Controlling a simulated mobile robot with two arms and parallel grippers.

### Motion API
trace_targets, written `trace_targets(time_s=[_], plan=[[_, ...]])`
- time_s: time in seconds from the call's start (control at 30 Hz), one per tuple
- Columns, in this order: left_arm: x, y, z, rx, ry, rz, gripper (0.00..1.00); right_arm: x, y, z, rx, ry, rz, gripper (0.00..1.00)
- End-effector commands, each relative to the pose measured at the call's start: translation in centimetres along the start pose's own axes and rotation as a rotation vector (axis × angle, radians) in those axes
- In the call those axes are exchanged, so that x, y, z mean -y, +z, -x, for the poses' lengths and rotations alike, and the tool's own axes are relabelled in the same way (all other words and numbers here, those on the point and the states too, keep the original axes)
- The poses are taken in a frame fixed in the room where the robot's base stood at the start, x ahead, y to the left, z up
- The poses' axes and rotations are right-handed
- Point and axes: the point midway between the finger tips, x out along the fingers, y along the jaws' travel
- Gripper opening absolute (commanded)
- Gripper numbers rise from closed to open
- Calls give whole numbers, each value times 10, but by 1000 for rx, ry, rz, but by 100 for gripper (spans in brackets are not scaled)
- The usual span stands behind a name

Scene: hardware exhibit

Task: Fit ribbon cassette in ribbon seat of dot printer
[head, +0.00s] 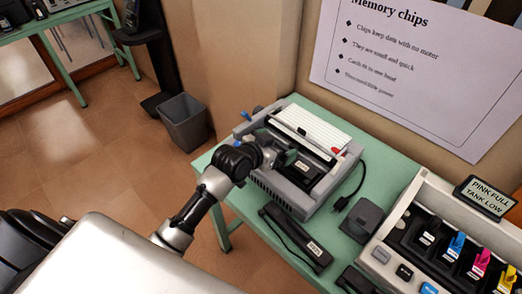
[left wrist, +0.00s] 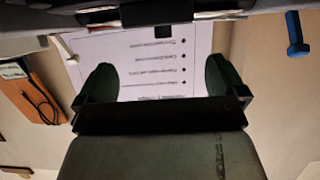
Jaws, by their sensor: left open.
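The dot printer (head: 268,182) is a grey box on the green table, with white paper at its back and a dark, labelled part in its open middle. A long black bar with a white label, which looks like the ribbon cassette (head: 284,226), lies on the table in front of the printer, a thin dark strand along its near side. My left gripper (head: 284,157) is over the left part of the printer. In the left wrist view its green-padded fingers (left wrist: 162,80) are apart with nothing between them. The ribbon seat is partly hidden by the gripper. My right gripper is not in view.
A black cable with a plug (head: 342,203) and a dark box (head: 362,222) lie right of the printer. A cream ink-tank printer (head: 393,227) fills the table's right side. A bin (head: 184,122) stands on the floor at left. A wall poster (head: 420,62) hangs behind the table.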

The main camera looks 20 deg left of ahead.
Motion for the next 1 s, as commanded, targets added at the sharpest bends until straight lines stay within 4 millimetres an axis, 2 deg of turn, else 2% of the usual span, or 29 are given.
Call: trace_targets(time_s=[0.2, 0.4, 0.57, 1.0], plan=[[0, 1, 43, 0, 1, -3, 100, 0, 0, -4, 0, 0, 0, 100], [0, 0, 66, 0, 1, -1, 100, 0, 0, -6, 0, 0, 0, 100], [0, 0, 71, 0, 1, 0, 100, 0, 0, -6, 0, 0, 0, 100], [0, 0, 71, 0, 1, 0, 100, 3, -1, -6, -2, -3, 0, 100]])
